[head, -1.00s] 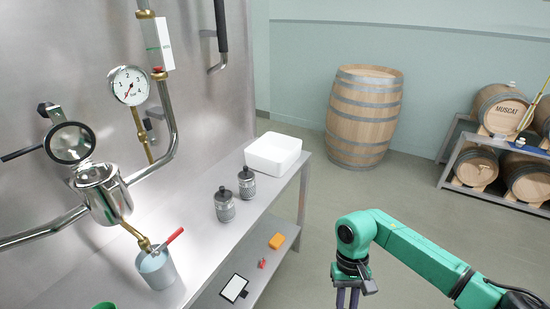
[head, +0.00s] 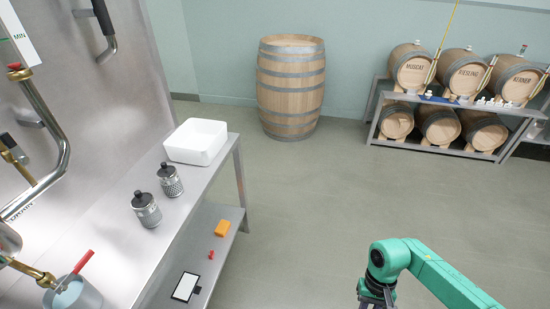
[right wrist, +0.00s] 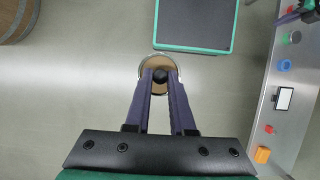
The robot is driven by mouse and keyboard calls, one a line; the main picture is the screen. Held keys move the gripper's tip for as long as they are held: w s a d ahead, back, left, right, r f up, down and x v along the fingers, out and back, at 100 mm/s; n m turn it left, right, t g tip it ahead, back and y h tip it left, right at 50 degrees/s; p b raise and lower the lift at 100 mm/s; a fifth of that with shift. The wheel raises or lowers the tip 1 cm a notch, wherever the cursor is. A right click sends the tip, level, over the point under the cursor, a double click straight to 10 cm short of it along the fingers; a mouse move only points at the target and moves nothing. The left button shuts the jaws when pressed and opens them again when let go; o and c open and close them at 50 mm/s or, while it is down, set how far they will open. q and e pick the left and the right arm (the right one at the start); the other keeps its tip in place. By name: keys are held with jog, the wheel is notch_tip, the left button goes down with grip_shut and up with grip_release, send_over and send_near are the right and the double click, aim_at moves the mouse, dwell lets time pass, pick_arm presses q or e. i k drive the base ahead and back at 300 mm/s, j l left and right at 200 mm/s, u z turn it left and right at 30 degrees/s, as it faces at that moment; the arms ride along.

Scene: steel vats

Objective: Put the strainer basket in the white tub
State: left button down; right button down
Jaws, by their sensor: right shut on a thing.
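The white tub (head: 196,142) is a rectangular open box at the far end of the steel table. My right gripper (right wrist: 160,77) is shut on the black knob of a round thing with a pale rim and brown inside, which I take for the strainer basket (right wrist: 148,68). It hangs over the floor, away from the table. In the head view my right arm is at lower right; its fingertips and the held thing are below the frame. The tub is well to the left of and beyond this arm. My left gripper does not clearly show.
Two grey perforated canisters with black knobs (head: 146,209) (head: 170,180) stand on the table before the tub. A grey cup (head: 72,296) with a red-handled tool is nearer. An orange block (head: 222,228) and a tablet (head: 186,287) lie on the lower shelf. The floor right of the table is clear.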

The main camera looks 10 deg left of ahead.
aim_at(205, 147)
jog(key=i, duration=2.8)
jog(key=i+u, duration=0.25)
jog(key=u, duration=0.25)
jog(key=i+l+u, duration=0.15)
jog(key=u, duration=0.35)
jog(key=i+l+u, duration=0.2)
jog(key=u, duration=0.25)
jog(key=i+l+u, duration=0.25)
jog(key=u, duration=0.25)
jog(key=i+l+u, duration=0.1)
jog(key=l+u, duration=0.4)
jog(key=j, duration=0.1)
